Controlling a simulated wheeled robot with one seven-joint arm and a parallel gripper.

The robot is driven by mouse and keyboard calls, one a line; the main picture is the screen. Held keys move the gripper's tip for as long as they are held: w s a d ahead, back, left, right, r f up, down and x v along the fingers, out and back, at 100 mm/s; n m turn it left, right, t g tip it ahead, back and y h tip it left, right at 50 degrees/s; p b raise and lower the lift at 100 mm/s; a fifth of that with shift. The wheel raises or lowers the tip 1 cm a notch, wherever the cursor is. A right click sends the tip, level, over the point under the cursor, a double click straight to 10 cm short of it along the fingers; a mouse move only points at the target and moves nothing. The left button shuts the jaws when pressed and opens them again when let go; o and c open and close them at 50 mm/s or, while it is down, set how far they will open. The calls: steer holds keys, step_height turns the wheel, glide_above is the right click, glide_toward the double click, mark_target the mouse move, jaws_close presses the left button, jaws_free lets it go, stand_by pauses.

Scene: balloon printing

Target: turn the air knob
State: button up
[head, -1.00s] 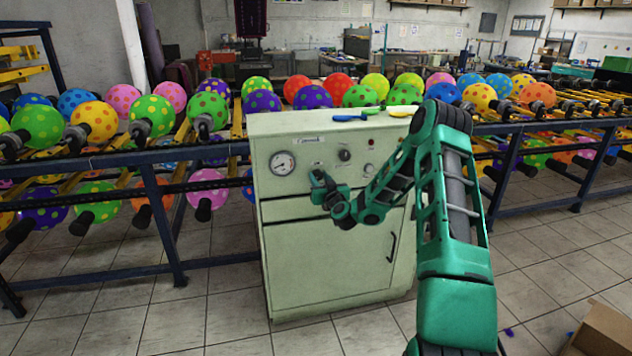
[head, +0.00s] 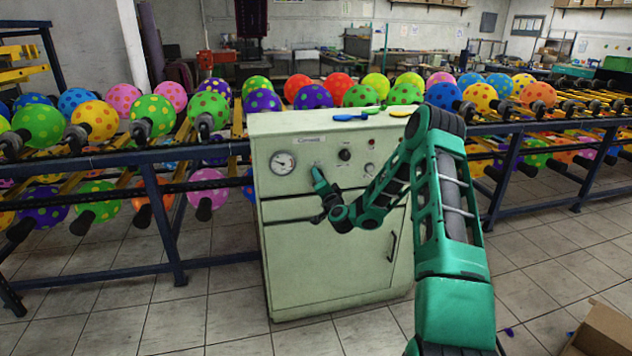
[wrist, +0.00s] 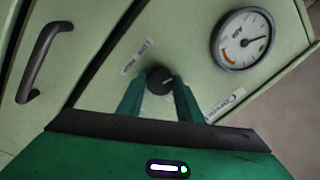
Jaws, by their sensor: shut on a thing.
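The air knob (wrist: 160,80) is a small dark round knob with a pale pointer line on the light green machine's front panel. In the wrist view it sits between the two green fingers of my gripper (wrist: 160,94), one finger on each side, shut on it. In the head view my gripper (head: 318,176) is at the panel, right of the gauge, and hides this knob. The round white pressure gauge (head: 282,163) also shows in the wrist view (wrist: 243,38), with a dark needle and an orange band.
The machine cabinet (head: 325,265) has another black knob (head: 344,155) and a dark door handle (head: 392,247). A blue object (head: 350,117) lies on its top. Racks of dotted balloons (head: 95,121) stand behind and to both sides. A cardboard box (head: 603,332) is at lower right.

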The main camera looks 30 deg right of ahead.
steer(key=shift+w+a+m+h, duration=0.1)
steer(key=shift+m+h, duration=0.2)
steer(key=shift+m, duration=3.6)
steer(key=o, duration=1)
steer(key=shift+o, duration=0.2)
